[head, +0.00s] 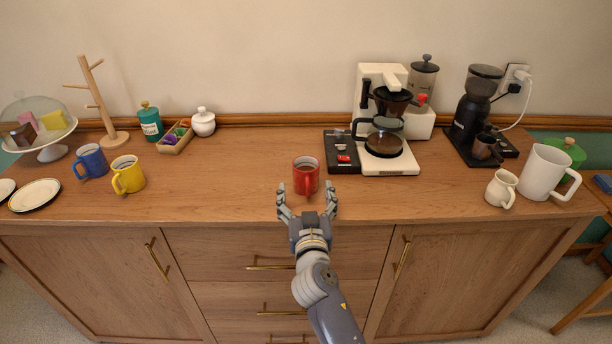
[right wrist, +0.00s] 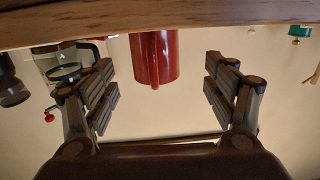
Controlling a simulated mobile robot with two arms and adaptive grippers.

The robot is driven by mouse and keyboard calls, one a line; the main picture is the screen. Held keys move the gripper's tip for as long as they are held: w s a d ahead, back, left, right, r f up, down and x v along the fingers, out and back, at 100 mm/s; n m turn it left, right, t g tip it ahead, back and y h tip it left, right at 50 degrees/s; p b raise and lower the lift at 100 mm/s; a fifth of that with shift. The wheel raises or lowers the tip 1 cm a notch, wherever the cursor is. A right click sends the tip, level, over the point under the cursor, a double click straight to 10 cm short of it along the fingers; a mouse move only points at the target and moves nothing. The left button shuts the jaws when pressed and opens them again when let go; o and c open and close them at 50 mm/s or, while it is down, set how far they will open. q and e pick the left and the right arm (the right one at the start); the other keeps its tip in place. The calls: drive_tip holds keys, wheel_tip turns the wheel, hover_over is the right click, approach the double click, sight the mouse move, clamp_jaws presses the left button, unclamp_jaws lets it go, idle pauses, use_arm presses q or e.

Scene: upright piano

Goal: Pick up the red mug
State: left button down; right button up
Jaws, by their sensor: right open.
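The red mug (head: 306,178) stands upright near the front middle of the wooden sideboard, its handle facing me. My right gripper (head: 307,196) is open just in front of the mug, with its fingers spread to either side of the handle. In the right wrist view the picture is upside down; the red mug (right wrist: 154,58) shows beyond and between the open fingers of the right gripper (right wrist: 164,85), apart from them. The gap between the fingers is empty. My left gripper is not in view.
A coffee maker (head: 388,160) with a glass pot stands behind right of the mug. Blue (head: 92,160) and yellow (head: 128,175) mugs stand at left, a cream jug (head: 502,188) and white pitcher (head: 546,172) at right. The sideboard top (head: 225,190) left of the mug is clear.

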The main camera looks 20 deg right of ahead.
sight(306, 175)
drive_tip(key=x, duration=0.2)
drive_tip(key=shift+w+d+f, duration=0.1)
drive_tip(key=shift+w+f, duration=0.05)
drive_tip(key=shift+w, duration=0.15)
drive_tip(key=shift+w+d+p, duration=0.25)
drive_tip(key=shift+w+p, duration=0.15)
drive_tip(key=shift+w, duration=0.1)
drive_tip(key=x, duration=0.4)
drive_tip(key=shift+d+f+p, duration=0.15)
drive_tip(key=shift+d+p, duration=0.1)
drive_tip(key=shift+p, duration=0.15)
drive_tip(key=shift+c, duration=0.5)
drive_tip(key=c, duration=0.9)
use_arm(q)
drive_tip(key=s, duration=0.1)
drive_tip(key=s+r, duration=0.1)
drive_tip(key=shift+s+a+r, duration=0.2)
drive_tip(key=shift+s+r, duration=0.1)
use_arm(e)
drive_tip(key=c, duration=0.4)
